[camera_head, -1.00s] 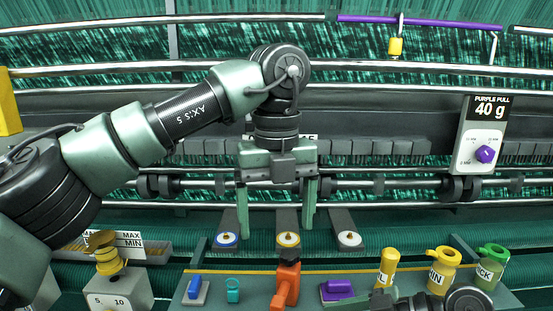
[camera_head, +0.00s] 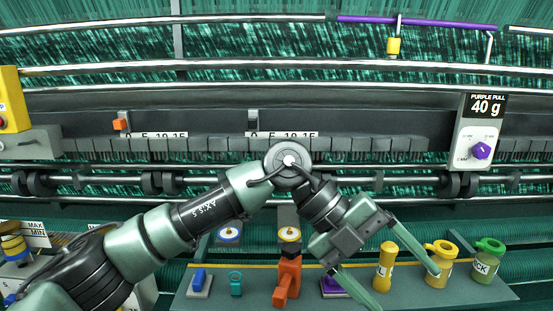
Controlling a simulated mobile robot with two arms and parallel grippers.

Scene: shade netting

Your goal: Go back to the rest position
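My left arm reaches in from the lower left, and its elbow-like joint is near the middle. My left gripper (camera_head: 408,290) points down and right over the grey tool tray (camera_head: 460,294). Its two green fingers are spread wide with nothing between them. One finger passes in front of the yellow wide-topped container (camera_head: 441,262); the other covers part of the purple item (camera_head: 330,284). I cannot tell whether either finger touches anything. My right gripper is not in view.
The tray also holds an orange tool (camera_head: 287,280), a blue item (camera_head: 198,281), a teal ring piece (camera_head: 236,284), a slim yellow bottle (camera_head: 385,265) and a green container (camera_head: 487,262). Behind are machine bars and a purple-knob panel (camera_head: 481,135) marked 40 g. Green netting (camera_head: 270,45) fills the back.

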